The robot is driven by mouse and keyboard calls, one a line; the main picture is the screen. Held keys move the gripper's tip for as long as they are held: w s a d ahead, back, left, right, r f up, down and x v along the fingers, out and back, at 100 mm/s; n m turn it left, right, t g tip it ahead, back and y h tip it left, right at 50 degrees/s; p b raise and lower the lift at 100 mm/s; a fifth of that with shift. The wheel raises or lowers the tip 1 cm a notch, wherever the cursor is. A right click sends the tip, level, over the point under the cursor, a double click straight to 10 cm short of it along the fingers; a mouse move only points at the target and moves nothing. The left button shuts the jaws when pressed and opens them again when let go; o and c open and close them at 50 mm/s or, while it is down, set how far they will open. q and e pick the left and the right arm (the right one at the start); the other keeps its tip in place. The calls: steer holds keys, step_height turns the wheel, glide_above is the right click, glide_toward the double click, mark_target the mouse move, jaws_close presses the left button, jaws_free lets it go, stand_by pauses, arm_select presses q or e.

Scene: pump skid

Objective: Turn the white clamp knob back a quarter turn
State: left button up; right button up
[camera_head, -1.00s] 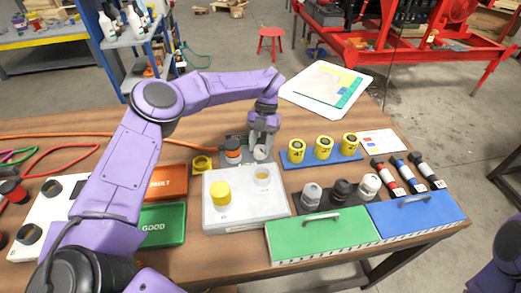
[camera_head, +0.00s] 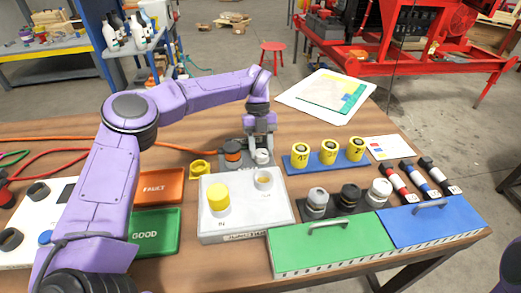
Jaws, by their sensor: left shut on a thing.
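The white clamp knob (camera_head: 262,157) stands on a grey plate (camera_head: 233,166) behind the light grey box, right of a black-and-orange knob (camera_head: 232,149). My left gripper (camera_head: 262,147) points down over the white knob with its fingers at the knob's top. It is shut on the knob, and the fingers hide part of it. The knob's exact angle is too small to read. My right gripper is not in view.
The light grey box (camera_head: 240,222) with a yellow cap (camera_head: 217,197) stands just in front. Yellow cylinders (camera_head: 329,151) stand on a blue strip to the right. An orange FAULT tray (camera_head: 158,187) and green GOOD tray (camera_head: 153,232) lie left.

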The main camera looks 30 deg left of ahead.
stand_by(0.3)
arm_select(q)
steer(key=o, duration=1.1)
steer(key=shift+s, duration=0.1)
steer(key=shift+c, duration=0.2)
steer(key=p+v, duration=0.1)
steer(key=v, duration=0.9)
steer(key=shift+r, duration=0.25)
steer(key=shift+a+p, duration=0.1)
steer(key=shift+p, duration=0.2)
